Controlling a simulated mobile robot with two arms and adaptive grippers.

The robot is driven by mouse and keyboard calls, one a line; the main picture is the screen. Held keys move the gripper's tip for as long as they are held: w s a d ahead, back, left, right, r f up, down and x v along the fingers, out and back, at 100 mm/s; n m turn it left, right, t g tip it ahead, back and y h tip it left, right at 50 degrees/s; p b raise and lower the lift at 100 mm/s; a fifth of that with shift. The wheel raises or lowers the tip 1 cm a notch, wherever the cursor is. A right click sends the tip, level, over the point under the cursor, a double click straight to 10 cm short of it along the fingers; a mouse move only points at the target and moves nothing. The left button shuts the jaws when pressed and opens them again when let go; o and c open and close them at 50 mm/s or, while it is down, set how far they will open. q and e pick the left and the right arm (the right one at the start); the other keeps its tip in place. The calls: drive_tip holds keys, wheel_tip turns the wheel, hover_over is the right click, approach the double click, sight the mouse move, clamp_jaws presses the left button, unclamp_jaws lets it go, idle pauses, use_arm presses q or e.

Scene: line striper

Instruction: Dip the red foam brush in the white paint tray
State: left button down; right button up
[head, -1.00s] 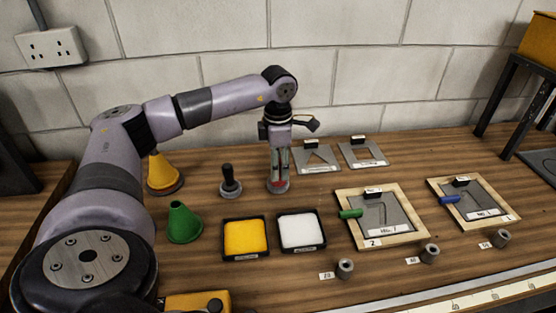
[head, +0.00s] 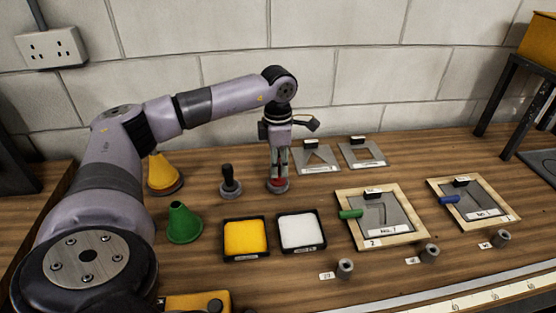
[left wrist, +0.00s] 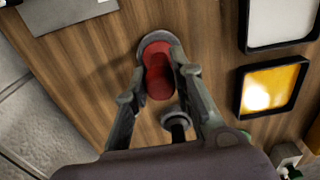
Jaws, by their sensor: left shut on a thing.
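My left gripper (head: 278,176) points down and is shut on the red foam brush (head: 279,183), which stands on a round grey base behind the trays. In the left wrist view the red brush (left wrist: 158,70) shows between the two fingers (left wrist: 158,88), above the round base. The white paint tray (head: 301,231) is a black-rimmed square in front of the gripper, apart from it. It also shows at the top right of the left wrist view (left wrist: 282,20). My right gripper is in no view.
A yellow paint tray (head: 246,238) is left of the white one. A black-handled brush (head: 230,182), a green cone (head: 183,223) and a yellow cone (head: 163,175) stand further left. Metal stencils (head: 316,158) lie behind; framed boards (head: 382,216) lie right. Small grey cylinders (head: 345,268) stand in front.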

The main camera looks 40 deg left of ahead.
use_arm(q)
drive_tip(key=shift+r+p, duration=1.25)
drive_tip(key=shift+r, duration=0.45)
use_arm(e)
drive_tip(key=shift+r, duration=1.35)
